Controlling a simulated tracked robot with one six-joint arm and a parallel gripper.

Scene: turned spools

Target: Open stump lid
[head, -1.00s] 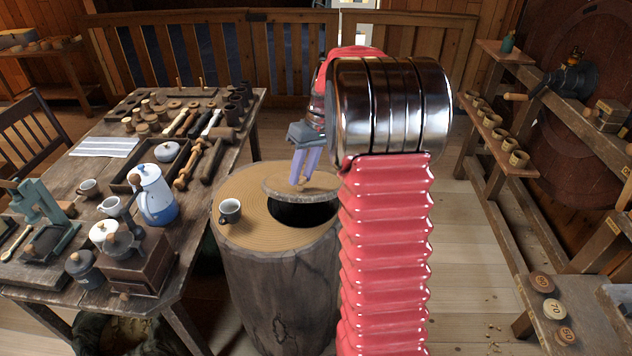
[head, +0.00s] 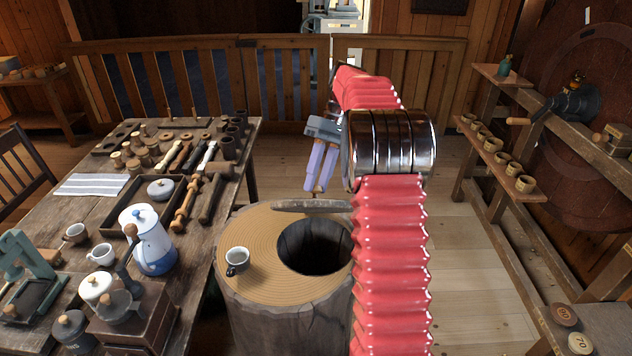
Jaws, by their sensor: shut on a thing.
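The stump (head: 256,218) stands upright in the middle, with a round dark opening (head: 314,247) in its top. The stump lid (head: 302,205) is a thin round wooden disc, seen nearly edge-on above the far side of the opening. My gripper (head: 318,188) is above the lid, its two pale purple fingers shut on it, apparently at a small knob. The knob is mostly hidden between the fingers. The lid's right end is partly hidden behind my red arm.
The workbench (head: 82,212) at left is crowded with a coffee pot (head: 149,240), cups and tools. A shelf with several small cups (head: 497,160) is at right. Floor is clear between.

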